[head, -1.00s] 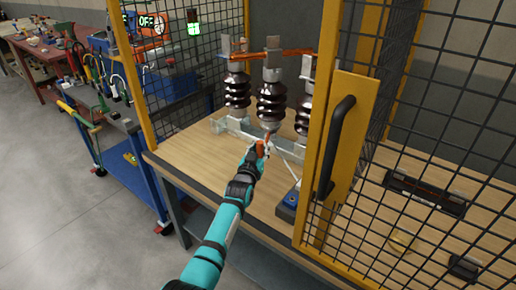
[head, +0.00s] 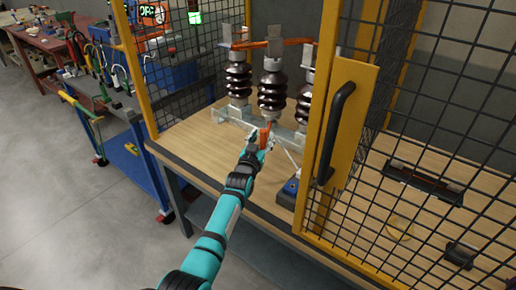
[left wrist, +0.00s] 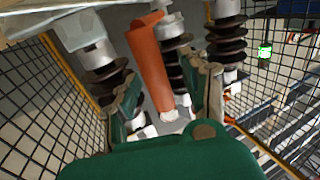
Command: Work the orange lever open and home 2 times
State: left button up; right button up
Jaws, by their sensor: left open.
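The orange lever (head: 265,133) is at the front of the isolator frame, below the middle dark-brown insulator (head: 271,92). My left gripper (head: 257,138) is at the lever. In the left wrist view the lever (left wrist: 150,62) is a long orange bar with a pale lower end, running up between the two spread fingers of the gripper (left wrist: 168,78). The fingers are open, with a gap visible beside the lever; any contact is unclear. An orange bar (head: 262,44) lies across the insulator tops. My right gripper is not in view.
A yellow cage post and door with a black handle (head: 335,125) stand just right of my arm. Black mesh (head: 455,110) encloses the right side. A black tray (head: 424,184) lies on the wooden bench there. A blue trolley (head: 135,170) is at the left.

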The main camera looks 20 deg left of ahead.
pick_arm(q)
jog(key=s, duration=1.1)
jog(key=shift+s+d+f, duration=0.15)
jog(key=shift+s+d, duration=0.1)
jog(key=shift+d, duration=0.1)
